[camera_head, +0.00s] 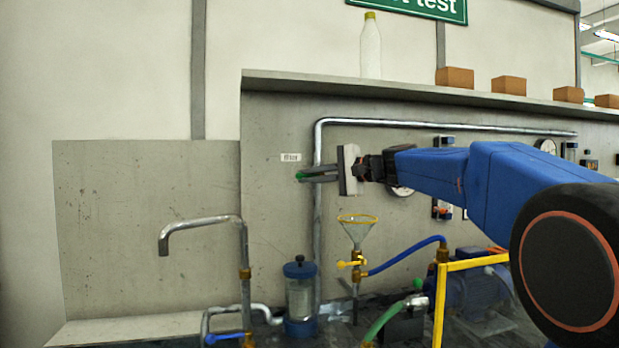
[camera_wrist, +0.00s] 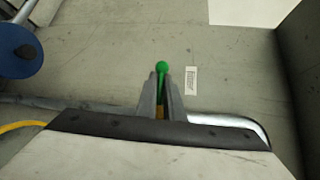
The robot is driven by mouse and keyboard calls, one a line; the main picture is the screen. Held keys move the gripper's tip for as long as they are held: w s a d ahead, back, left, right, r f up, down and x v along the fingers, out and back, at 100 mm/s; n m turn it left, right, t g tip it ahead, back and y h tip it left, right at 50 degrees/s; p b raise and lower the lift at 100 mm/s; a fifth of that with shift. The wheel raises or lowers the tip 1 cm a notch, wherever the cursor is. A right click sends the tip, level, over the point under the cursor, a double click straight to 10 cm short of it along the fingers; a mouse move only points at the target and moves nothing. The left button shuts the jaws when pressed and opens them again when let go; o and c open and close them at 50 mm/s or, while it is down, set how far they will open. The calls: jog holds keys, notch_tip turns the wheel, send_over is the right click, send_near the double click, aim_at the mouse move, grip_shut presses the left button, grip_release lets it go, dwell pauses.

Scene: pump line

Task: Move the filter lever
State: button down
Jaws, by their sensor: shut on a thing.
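The filter lever shows as a green handle with a round knob (camera_wrist: 163,67) in the wrist view, between my fingertips. In the head view only a bit of the green lever (camera_head: 300,176) shows at the tips of my gripper (camera_head: 318,174). My gripper also shows in the wrist view (camera_wrist: 162,92), shut on the lever. My fingers hide most of the lever's shaft and its mount. A small white label (camera_head: 291,157) is on the panel just above my fingertips; it also shows in the wrist view (camera_wrist: 191,80), beside the lever.
A grey pipe (camera_head: 430,125) runs along the panel and down behind my fingers. Below are a yellow-rimmed funnel (camera_head: 357,219), a blue-capped filter housing (camera_head: 300,297) and a bent spout (camera_head: 200,221). A shelf (camera_head: 330,82) with a bottle and boxes is above. The left panel (camera_head: 140,220) is mostly bare.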

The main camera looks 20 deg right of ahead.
jog(key=shift+f, duration=0.15)
jog(key=shift+d+f+n+g+h, duration=0.55)
jog(key=shift+n+h, duration=0.8)
jog(key=shift+h, duration=0.85)
jog(key=shift+d+f+n+g+h, duration=0.55)
jog(key=shift+n+h, duration=0.85)
jog(key=shift+h, duration=0.8)
jog(key=shift+d+f+n+g+h, duration=0.4)
jog(key=shift+d+f+n+h, duration=0.3)
jog(key=shift+n+h, duration=1.1)
jog(key=shift+m+h, duration=0.45)
jog(key=shift+h, duration=0.05)
jog(key=c, duration=1.9)
grip_release()
jog(key=shift+r, duration=0.1)
